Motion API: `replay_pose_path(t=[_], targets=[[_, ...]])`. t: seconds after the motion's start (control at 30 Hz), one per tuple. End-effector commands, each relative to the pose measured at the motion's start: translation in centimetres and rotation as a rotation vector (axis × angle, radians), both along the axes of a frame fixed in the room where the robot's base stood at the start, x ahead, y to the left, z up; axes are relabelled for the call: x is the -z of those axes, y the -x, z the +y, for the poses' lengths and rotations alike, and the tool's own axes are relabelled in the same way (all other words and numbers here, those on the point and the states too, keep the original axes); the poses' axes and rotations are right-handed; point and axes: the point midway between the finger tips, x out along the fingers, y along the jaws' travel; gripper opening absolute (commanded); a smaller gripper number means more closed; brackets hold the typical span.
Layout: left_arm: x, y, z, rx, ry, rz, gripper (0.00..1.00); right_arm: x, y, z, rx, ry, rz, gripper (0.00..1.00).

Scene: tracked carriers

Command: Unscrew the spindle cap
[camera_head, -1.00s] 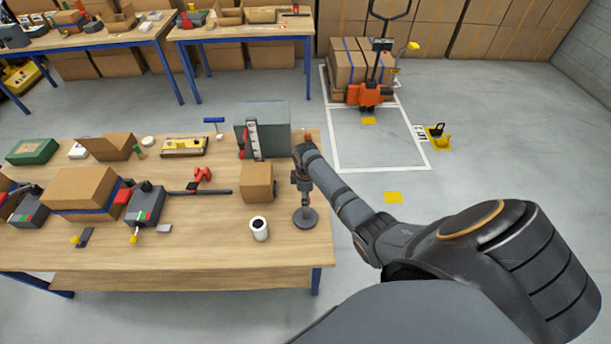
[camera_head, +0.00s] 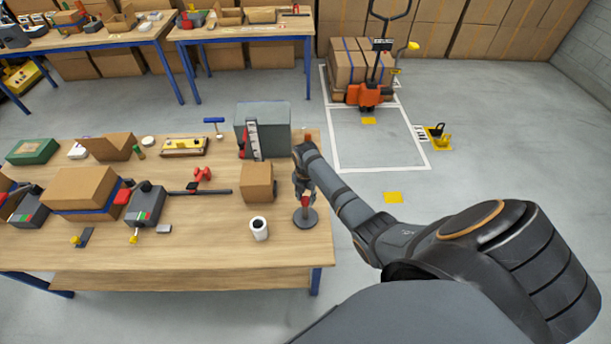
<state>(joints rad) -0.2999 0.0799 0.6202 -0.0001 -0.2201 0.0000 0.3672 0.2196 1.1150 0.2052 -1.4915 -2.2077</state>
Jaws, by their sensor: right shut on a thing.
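The spindle stands near the right edge of the front workbench, on a round dark base (camera_head: 304,218). A small red part, which I take for the spindle cap (camera_head: 305,199), shows above that base at the fingertips. My right gripper (camera_head: 303,192) points down over the spindle from above and is shut on the cap. The fingers and wrist hide most of the spindle's upper part, so I cannot tell how far the cap sits on its thread. My left gripper is not in view.
On the workbench (camera_head: 200,240), a white roll (camera_head: 259,229) and a cardboard box (camera_head: 257,182) stand just left of the spindle. A grey case (camera_head: 263,130) is behind. Boxes and devices fill the left. An orange pallet truck (camera_head: 369,95) stands beyond on the floor.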

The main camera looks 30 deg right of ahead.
Motion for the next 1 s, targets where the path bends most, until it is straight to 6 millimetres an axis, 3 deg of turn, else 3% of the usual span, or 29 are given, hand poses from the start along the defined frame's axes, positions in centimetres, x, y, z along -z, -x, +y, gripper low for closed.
replay_pose_path(t=[0.2,0.5,0.53,0.67,1.0], targets=[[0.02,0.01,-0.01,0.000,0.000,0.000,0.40,0.11,0.11,0.03,-0.405,-0.001,0.002,0.07],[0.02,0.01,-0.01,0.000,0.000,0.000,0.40,0.13,0.12,0.03,-0.488,-0.001,0.003,0.07],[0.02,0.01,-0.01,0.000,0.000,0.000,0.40,0.13,0.12,0.03,-0.488,-0.001,0.003,0.36],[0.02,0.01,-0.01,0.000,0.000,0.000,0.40,0.11,0.10,0.02,-0.487,-0.001,0.002,0.54],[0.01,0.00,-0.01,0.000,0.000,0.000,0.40,0.04,0.03,0.02,-0.437,0.000,0.001,0.55]])
